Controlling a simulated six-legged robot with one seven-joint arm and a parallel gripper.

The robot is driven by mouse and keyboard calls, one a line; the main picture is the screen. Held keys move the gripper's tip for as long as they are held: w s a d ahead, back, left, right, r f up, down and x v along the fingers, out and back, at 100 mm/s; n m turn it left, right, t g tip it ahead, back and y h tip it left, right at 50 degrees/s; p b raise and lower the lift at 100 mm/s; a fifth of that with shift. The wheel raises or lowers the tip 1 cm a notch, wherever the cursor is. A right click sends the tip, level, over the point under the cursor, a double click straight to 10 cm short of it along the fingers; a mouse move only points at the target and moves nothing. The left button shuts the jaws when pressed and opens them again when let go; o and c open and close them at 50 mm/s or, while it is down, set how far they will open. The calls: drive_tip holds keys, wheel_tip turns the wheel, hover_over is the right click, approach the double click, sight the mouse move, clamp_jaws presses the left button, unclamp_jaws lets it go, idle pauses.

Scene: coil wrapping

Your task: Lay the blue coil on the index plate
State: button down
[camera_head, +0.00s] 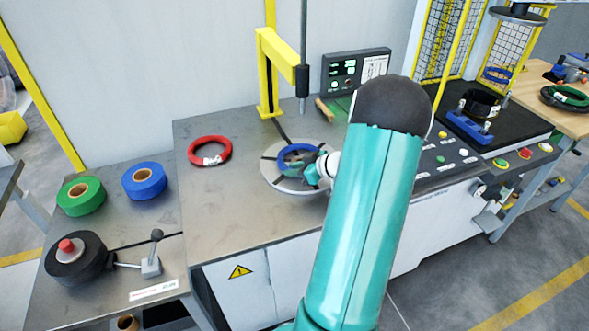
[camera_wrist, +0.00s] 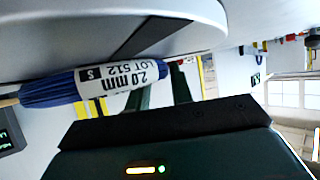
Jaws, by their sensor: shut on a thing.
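The blue coil (camera_head: 285,151) is over the round grey index plate (camera_head: 277,178), roughly centred on it in the head view. My gripper (camera_head: 316,174) is shut on the coil's near right side, and my arm hides part of the plate. In the wrist view the blue coil (camera_wrist: 48,91) carries a white label reading "2.0 mm LOT 512". There the plate (camera_wrist: 90,32) fills the top of the picture, close to the coil. I cannot tell whether the coil touches it. My fingers (camera_wrist: 163,92) show at the coil.
A red coil (camera_head: 192,152) lies on the bench left of the plate. A yellow post with an arm (camera_head: 268,75) and a grey rod (camera_head: 303,60) stand behind the plate. Green (camera_head: 78,204) and blue (camera_head: 155,190) tape rolls sit at the left. A control panel (camera_head: 350,73) stands behind.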

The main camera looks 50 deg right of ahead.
drive_tip(key=c, duration=1.2)
unclamp_jaws()
drive_tip(key=shift+c, duration=0.2)
